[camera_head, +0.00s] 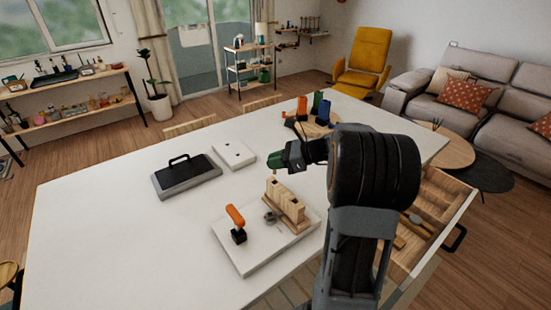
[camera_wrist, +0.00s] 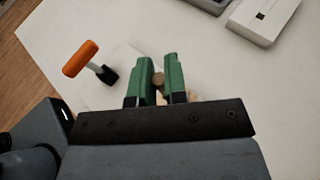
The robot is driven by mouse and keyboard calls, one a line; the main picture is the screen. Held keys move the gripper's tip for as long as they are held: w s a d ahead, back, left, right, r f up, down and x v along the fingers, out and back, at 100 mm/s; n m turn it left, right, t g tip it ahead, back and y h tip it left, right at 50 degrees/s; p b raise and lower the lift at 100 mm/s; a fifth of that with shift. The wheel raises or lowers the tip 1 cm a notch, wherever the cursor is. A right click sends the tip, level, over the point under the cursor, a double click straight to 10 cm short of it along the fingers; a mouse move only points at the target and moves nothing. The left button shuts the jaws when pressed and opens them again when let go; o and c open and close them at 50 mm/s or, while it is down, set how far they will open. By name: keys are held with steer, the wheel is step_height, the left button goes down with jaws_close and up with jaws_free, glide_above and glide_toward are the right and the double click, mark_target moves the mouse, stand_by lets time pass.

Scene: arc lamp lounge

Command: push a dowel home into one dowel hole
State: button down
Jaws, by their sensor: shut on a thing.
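My gripper (camera_head: 276,166) has green fingers and hangs just above the left end of a pale wooden block (camera_head: 290,206) on a white board (camera_head: 246,262). In the wrist view my gripper (camera_wrist: 158,80) is shut on a round wooden dowel (camera_wrist: 158,77), whose end shows between the fingers. Whether the dowel touches the block or sits in a hole is hidden by the fingers. The dowel holes cannot be made out.
A dark case with a handle (camera_head: 187,178) and a white plate with small dark spots (camera_head: 233,154) lie behind the board. Several coloured tools stand on a round wooden tray (camera_head: 312,131) at the back. An open drawer (camera_head: 440,200) is at the right. The table's left is clear.

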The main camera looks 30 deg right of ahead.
mark_target(275, 173)
steer(key=shift+f+b, duration=0.6)
steer(key=shift+f, duration=0.8)
steer(key=shift+p, duration=0.65)
stand_by(0.7)
steer(key=shift+f+b, duration=0.85)
steer(key=shift+f, duration=0.65)
steer(key=c, duration=1.1)
jaws_free()
steer(key=b+v, duration=0.1)
steer(key=v, duration=1.2)
steer(key=shift+s+d+r, duration=0.1)
steer(key=shift+s+d, duration=0.15)
steer(key=shift+d, duration=0.05)
